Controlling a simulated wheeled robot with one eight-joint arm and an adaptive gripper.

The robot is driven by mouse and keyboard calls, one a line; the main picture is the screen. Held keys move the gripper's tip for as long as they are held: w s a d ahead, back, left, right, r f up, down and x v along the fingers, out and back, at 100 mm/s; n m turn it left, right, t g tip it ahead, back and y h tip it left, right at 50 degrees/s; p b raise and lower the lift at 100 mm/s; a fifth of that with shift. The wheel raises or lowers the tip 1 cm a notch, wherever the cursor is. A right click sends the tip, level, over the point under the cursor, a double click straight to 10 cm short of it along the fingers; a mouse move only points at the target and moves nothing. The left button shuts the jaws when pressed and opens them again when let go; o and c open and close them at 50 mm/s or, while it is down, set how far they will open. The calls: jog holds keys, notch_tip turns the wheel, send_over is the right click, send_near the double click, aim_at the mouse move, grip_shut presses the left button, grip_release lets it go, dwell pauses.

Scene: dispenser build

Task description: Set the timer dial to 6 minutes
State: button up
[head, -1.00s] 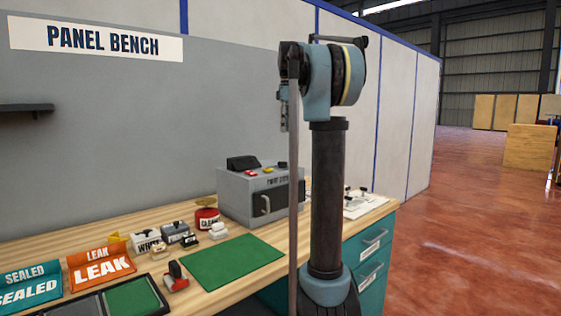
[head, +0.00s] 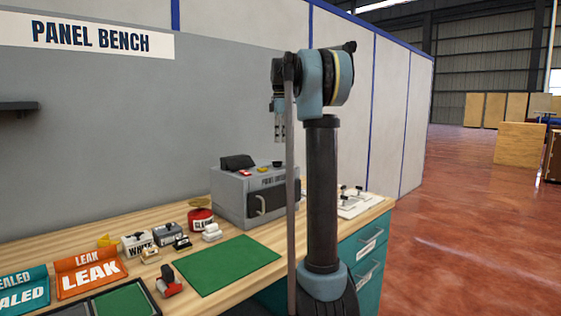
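A grey oven-like box (head: 233,196) stands at the back of the bench, with a dark front door and a bar handle. Its sloped top carries a red control (head: 244,172), a yellow control (head: 262,169) and a black round knob (head: 277,163). I cannot tell from here which is the timer dial, and no minute marks are readable. My gripper (head: 280,138) hangs pointing down, well above the box near its right part in the picture. Its two thin fingers show a small gap and hold nothing.
The wooden bench holds a green mat (head: 228,264), a red-handled stamp-like item (head: 168,282), a red round tin (head: 200,218), several small labelled blocks, and the orange LEAK sign (head: 88,273). A white board (head: 360,203) lies right of my arm. Open floor lies to the right.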

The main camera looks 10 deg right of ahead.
aim_at(277, 163)
notch_tip(277, 163, down, 10)
jog(key=shift+r, duration=0.2)
dwell(0.3)
grip_shut()
